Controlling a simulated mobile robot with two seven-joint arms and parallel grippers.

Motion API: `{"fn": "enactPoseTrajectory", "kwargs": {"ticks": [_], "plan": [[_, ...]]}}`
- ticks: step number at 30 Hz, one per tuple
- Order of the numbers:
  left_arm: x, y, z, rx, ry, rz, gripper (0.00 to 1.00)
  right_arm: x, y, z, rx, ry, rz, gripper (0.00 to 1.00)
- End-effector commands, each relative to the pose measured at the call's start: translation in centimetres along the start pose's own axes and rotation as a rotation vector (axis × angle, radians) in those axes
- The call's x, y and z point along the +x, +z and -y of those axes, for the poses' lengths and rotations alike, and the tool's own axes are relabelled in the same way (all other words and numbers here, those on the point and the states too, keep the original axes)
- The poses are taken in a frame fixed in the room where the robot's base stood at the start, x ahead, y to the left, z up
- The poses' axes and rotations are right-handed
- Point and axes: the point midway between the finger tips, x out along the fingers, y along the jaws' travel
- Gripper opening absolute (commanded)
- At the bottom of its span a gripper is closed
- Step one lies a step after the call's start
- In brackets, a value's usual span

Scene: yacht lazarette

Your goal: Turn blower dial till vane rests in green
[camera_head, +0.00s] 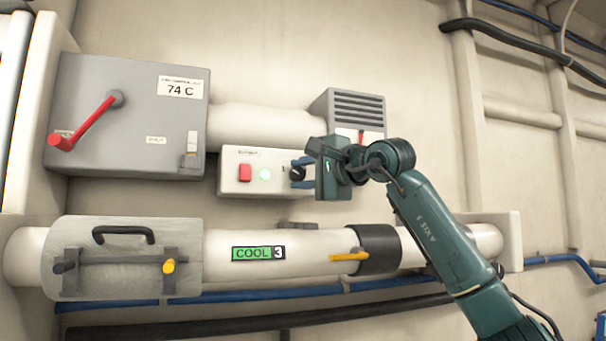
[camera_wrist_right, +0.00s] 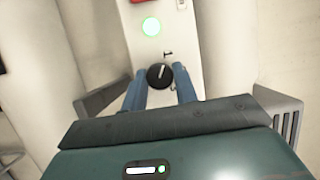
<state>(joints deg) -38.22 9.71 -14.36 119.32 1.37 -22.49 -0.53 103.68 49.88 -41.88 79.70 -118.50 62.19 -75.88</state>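The blower dial (camera_head: 297,173) is a small black knob on the white control box (camera_head: 233,183). In the right wrist view the dial (camera_wrist_right: 159,76) has a white pointer line, tilted slightly right of straight up. My right gripper (camera_head: 301,173) has its blue fingers at the dial, one on each side. I see no clear contact. A grey louvred vent (camera_head: 357,105) sits above right. A thin red mark (camera_head: 361,137) shows under it, perhaps the vane; the gripper hides what lies below. No green zone shows there. My left gripper is out of view.
The control box carries a red switch (camera_head: 245,172) and a lit green lamp (camera_head: 265,174). A grey box (camera_head: 135,120) with a red lever (camera_head: 90,122) reads 74 C.

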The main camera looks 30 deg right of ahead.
Motion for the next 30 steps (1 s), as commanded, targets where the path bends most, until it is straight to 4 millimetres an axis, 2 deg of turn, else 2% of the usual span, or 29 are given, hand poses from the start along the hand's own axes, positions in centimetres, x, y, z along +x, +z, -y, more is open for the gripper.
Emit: {"fn": "enactPoseTrajectory", "kwargs": {"ticks": [1,7,20,30], "plan": [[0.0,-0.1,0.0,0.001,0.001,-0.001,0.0,0.0,0.0,0.0,0.0,0.0,0.0,0.22],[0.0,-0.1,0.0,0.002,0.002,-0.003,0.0,0.0,0.0,0.0,0.0,0.0,0.0,0.06],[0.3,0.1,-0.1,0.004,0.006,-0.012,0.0,0.0,0.0,-0.3,0.092,-0.038,0.001,0.06],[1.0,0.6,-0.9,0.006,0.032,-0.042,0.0,0.0,0.1,-0.7,0.355,-0.148,0.002,0.06]]}}
